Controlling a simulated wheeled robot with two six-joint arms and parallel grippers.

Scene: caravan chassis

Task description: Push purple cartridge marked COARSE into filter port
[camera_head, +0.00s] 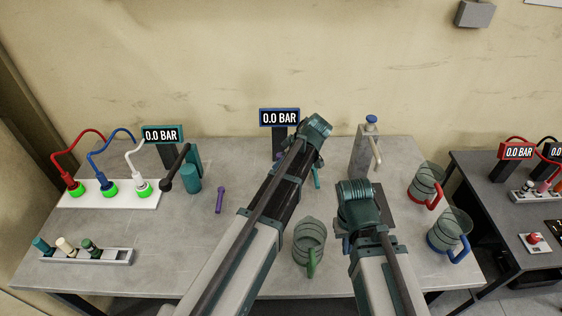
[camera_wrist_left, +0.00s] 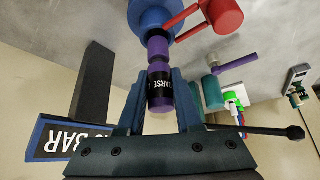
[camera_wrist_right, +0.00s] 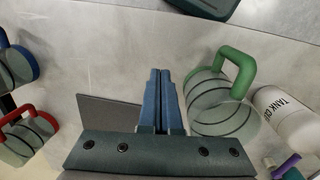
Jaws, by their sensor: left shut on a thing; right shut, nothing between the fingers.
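The purple cartridge (camera_wrist_left: 158,70) has a black band with partly visible white lettering, "ARSE". My left gripper (camera_wrist_left: 158,78) is shut on it, one finger on each side of the band. The cartridge's far end meets a blue round housing (camera_wrist_left: 150,17), which looks like the filter port; I cannot tell how deep it sits. In the head view my left arm hides most of the cartridge and port. My right gripper (camera_wrist_right: 160,75) is shut and empty, above the table near the green-handled jug (camera_wrist_right: 222,92).
A red part with rods (camera_wrist_left: 224,14) stands beside the blue housing. Behind is a blue-framed 0.0 BAR display (camera_head: 279,118). A small purple tool (camera_head: 220,199) lies left of my left arm. A tap post (camera_head: 361,152) and jugs with red (camera_head: 422,185) and blue handles (camera_head: 447,232) stand right.

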